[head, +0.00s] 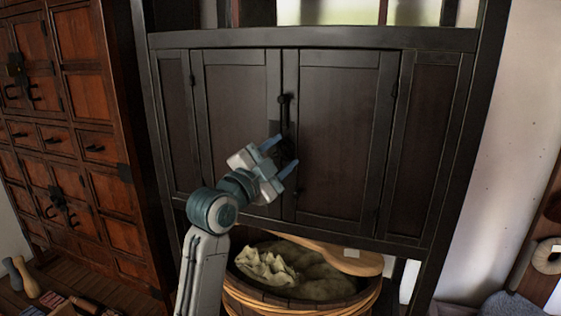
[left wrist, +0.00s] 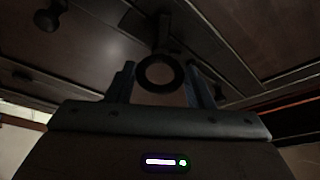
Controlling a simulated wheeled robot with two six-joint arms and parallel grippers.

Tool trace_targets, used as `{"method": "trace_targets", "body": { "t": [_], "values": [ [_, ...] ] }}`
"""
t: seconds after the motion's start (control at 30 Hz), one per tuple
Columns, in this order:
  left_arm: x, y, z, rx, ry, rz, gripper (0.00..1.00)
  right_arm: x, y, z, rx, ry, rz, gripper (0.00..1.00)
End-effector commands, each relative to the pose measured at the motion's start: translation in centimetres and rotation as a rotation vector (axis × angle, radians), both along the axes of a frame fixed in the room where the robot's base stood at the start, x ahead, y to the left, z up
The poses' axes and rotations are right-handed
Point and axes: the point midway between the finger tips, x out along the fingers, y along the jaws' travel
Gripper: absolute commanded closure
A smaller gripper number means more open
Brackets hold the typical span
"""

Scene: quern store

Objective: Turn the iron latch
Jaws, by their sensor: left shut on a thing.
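The iron latch (head: 286,112) is a dark upright piece at the meeting edges of two dark cabinet doors in the head view. My left gripper (head: 281,157) reaches up from below and is shut on its lower part, which the fingers mostly hide. In the left wrist view, a dark ring, seemingly the end of the latch (left wrist: 160,73), sits between the two fingers of my left gripper (left wrist: 160,86). The left door (head: 236,105) and right door (head: 343,130) look closed. My right gripper is not in view.
A round tub (head: 260,300) with pale sacks (head: 268,268) and a wooden paddle (head: 355,262) stands below the cabinet. A reddish-brown chest (head: 90,100) stands at left. A white wall (head: 500,160) is at right. The space before the doors looks clear.

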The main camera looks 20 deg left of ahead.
Motion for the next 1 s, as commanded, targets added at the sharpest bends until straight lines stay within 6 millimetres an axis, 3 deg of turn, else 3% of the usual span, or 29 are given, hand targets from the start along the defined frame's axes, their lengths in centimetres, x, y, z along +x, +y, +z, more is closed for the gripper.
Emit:
{"method": "trace_targets", "body": {
  "t": [0.5,1.0],
  "values": [
    [0.01,0.11,0.34,0.451,-0.015,-0.001,0.76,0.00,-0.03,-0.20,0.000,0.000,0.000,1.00],
    [0.02,0.12,0.35,0.647,-0.021,-0.001,0.76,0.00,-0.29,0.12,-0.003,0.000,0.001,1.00]
  ]
}}
